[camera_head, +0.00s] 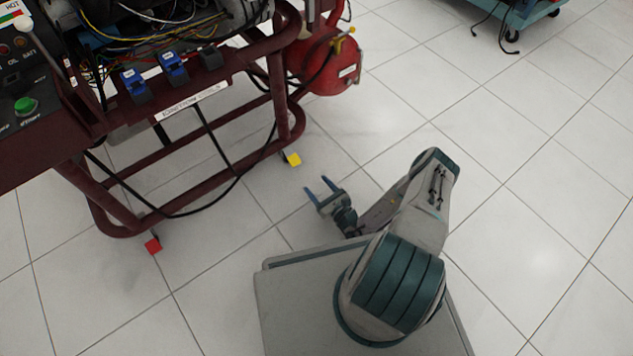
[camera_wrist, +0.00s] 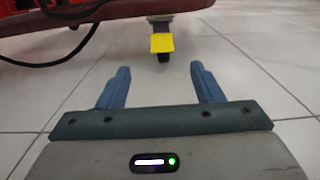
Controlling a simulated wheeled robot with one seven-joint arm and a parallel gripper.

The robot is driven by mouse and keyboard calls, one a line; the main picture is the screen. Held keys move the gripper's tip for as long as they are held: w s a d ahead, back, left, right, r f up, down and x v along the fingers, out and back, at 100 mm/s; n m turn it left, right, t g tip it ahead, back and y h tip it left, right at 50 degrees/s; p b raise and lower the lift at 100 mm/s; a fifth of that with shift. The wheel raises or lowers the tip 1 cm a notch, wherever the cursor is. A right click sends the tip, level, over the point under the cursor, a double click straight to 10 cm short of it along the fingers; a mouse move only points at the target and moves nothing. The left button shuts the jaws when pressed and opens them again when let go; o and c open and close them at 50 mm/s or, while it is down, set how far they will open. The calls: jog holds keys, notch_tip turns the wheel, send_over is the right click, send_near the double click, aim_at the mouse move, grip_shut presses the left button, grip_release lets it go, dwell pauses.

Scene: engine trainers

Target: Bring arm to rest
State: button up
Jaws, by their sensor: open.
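My gripper (camera_head: 320,188) is open and empty, held out in front of my base over the tiled floor. My arm is folded, with its elbow up at the right and the forearm sloping down to the left. In the wrist view my gripper (camera_wrist: 160,88) shows two blue fingers spread apart with only floor between them. The fingers touch nothing.
A dark red engine trainer frame (camera_head: 284,90) stands at the upper left, with a yellow-marked caster (camera_head: 293,159), also in the wrist view (camera_wrist: 162,43), and a red-marked caster (camera_head: 153,246). A red tank (camera_head: 325,65) hangs on it. A teal cart (camera_head: 530,12) is far off. The right floor is clear.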

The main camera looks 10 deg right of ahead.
jog(key=shift+v, duration=0.8)
jog(key=shift+s+d, duration=0.1)
jog(key=shift+d, duration=0.05)
jog(key=shift+d, duration=0.1)
